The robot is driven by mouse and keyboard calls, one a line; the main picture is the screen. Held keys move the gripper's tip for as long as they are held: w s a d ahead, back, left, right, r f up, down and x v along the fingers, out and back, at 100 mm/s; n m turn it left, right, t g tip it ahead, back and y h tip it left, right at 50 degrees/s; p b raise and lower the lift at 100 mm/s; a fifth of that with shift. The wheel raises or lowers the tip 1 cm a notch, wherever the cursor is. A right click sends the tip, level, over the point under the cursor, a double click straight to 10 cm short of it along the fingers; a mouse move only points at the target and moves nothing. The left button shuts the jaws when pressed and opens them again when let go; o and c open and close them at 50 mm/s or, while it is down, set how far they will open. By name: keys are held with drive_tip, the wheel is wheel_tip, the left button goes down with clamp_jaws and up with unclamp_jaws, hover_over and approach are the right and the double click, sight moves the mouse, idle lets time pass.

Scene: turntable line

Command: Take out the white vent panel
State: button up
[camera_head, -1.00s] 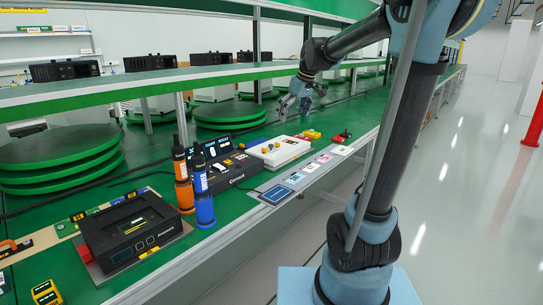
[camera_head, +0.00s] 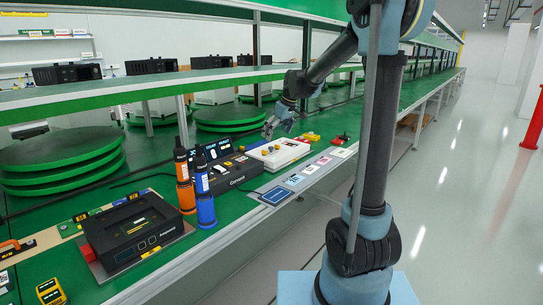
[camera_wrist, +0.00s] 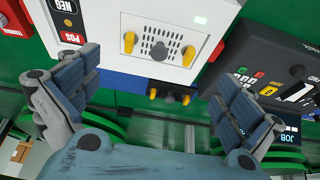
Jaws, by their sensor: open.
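The white vent panel (camera_wrist: 158,46) is a small plate with rows of dark slots and a yellow knob at each side. It sits on the top of a white unit (camera_wrist: 215,10). In the head view the white unit (camera_head: 284,155) lies on the green bench, with small yellow parts on top. My gripper (camera_head: 268,134) is above the unit's far left part. In the wrist view its two fingers (camera_wrist: 155,97) are spread wide, empty, below the panel in the picture. The fingers are apart from the panel.
A dark console (camera_head: 232,172) stands close at the left of the white unit. Orange (camera_head: 184,185) and blue (camera_head: 204,195) bottles stand nearer. Red and yellow parts (camera_head: 308,137) lie beyond the unit. A shelf (camera_head: 130,92) runs above the bench's rear. Cards line the front edge.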

sight(271, 147)
drive_tip(key=shift+x, duration=3.45)
drive_tip(key=shift+w+d, duration=0.1)
drive_tip(key=shift+c, duration=0.2)
